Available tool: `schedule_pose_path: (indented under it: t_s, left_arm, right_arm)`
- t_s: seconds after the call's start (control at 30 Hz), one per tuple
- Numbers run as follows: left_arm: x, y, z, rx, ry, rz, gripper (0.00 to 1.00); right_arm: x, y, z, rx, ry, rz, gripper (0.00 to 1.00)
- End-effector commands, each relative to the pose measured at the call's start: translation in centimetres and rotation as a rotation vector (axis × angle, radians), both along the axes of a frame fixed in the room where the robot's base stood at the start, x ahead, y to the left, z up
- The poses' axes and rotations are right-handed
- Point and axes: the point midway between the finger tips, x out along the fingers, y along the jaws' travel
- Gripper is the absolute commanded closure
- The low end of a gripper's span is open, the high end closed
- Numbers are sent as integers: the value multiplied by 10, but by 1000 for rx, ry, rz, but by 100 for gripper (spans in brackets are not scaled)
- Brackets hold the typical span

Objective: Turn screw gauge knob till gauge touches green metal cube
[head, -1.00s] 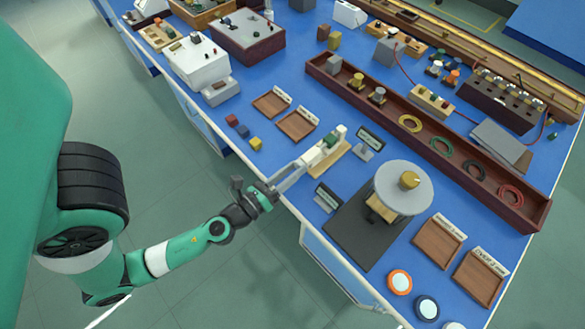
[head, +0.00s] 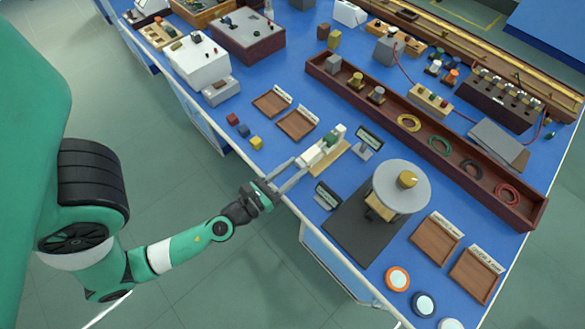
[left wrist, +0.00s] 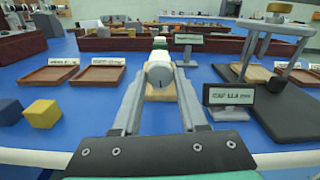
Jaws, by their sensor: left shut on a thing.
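The white screw gauge (head: 312,157) sits on a wooden base (head: 333,161) near the front edge of the blue bench. The green metal cube (head: 334,133) is at the gauge's far end, and I cannot tell whether the gauge touches it. My left gripper (head: 300,165) reaches in from the front edge and is shut on the gauge knob. In the left wrist view, the pale round knob (left wrist: 159,72) is between the two grey fingers (left wrist: 160,80). The knob hides most of the gauge behind it there. My right gripper is not in view.
A small display (head: 327,196) stands close to the right of the fingers, and another display (head: 368,141) is behind it. A round-topped stand (head: 402,184) is further right. Red, blue and yellow cubes (head: 256,143) and wooden trays (head: 296,124) lie left.

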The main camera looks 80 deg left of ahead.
Motion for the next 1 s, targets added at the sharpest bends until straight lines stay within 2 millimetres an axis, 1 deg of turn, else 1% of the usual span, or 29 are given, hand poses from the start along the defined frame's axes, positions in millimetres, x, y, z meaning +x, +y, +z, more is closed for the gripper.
schedule_pose_path:
  t_s: [0.8,0.83,0.97,1.0]
  left_arm:
    - [0,0,0,-1,-2,0,100]
    - [0,0,0,-1,-2,0,52]
    - [0,0,0,-1,-2,0,29]
    - [0,0,0,-1,-2,0,28]
  right_arm:
    - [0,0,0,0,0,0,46]
    - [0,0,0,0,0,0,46]
    - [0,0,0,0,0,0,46]
    - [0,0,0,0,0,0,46]
